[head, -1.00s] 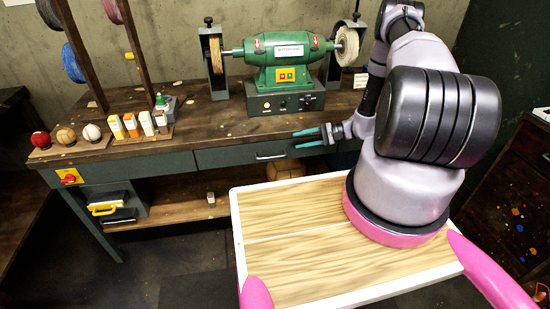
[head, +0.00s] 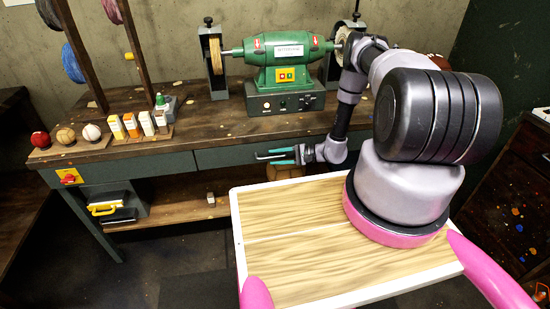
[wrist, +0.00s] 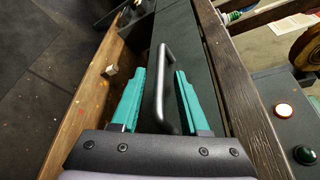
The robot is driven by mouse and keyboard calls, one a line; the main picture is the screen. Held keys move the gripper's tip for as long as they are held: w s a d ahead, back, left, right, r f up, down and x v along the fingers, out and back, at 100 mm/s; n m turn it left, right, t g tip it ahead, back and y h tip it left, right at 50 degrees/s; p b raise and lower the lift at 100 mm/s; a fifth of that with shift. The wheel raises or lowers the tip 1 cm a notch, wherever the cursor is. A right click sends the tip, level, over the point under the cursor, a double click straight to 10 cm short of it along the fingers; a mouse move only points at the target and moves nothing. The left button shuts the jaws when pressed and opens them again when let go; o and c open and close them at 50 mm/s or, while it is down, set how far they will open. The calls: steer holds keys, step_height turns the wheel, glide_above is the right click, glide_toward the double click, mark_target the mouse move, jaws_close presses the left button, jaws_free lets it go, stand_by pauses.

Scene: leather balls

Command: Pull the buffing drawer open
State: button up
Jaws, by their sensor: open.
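The drawer (head: 222,159) is a dark grey-green front under the bench top, below the green buffing machine (head: 288,60). It looks flush with the bench front. My gripper (head: 264,156) is in front of it with its teal fingers open. In the wrist view the drawer's dark bar handle (wrist: 158,90) lies between the two open fingers, running lengthwise between them. No finger clearly touches it. In the head view my gripper largely covers the handle.
The wooden bench top (head: 210,128) overhangs the drawer, with a lower wooden shelf (head: 180,211) beneath. A red ball (head: 40,139), other balls and small bottles stand at the bench's left. My tray-like wooden deck is in front of the bench.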

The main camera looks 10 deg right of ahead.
steer(key=shift+w+a, duration=0.1)
steer(key=shift+a, duration=0.25)
jaws_close()
stand_by(1.2)
